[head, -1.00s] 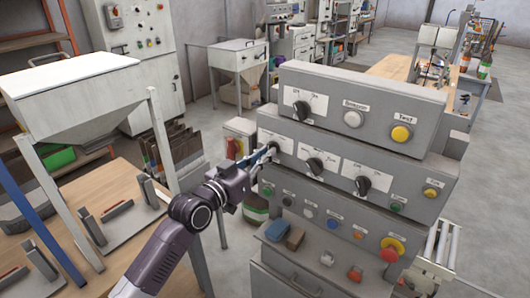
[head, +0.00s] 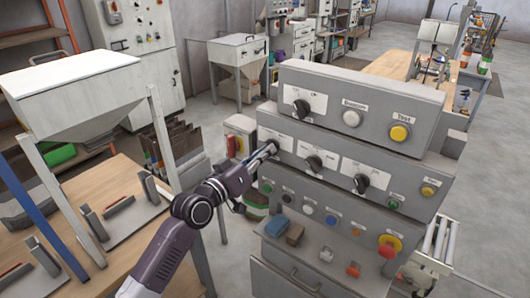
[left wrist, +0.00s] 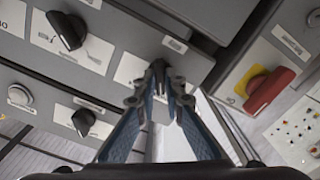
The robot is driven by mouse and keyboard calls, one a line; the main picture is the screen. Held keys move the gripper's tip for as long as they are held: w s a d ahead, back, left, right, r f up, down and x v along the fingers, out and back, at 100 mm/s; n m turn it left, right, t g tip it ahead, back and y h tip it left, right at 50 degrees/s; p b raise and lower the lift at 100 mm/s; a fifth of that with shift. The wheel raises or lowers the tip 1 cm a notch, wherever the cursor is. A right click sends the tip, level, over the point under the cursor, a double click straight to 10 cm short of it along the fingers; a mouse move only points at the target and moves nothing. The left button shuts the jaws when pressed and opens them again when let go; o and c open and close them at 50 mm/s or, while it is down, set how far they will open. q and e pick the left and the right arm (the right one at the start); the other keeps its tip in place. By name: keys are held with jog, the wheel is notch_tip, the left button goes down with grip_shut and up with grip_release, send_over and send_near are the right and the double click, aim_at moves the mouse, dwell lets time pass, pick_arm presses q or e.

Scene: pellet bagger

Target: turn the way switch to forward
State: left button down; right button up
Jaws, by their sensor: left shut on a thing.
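The way switch appears to be the leftmost black knob in the middle row of the grey control panel (head: 330,208); its lettering is too small to read. My left gripper (head: 272,147) reaches it from the left and hides most of the knob in the head view. In the left wrist view the black knob (left wrist: 158,68) sits between the fingertips of my left gripper (left wrist: 160,86), in front of a white label plate. The fingers are shut on it. My right gripper is in neither view.
Two other black knobs (head: 314,163) (head: 361,183) sit to the right in the same row, with another knob (head: 301,107) above. Coloured buttons and a red switch on yellow (head: 388,245) are lower. A hopper (head: 75,88) stands at left.

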pick_arm(q)
jog(key=c, duration=2)
grip_release()
jog(key=v, duration=1.2)
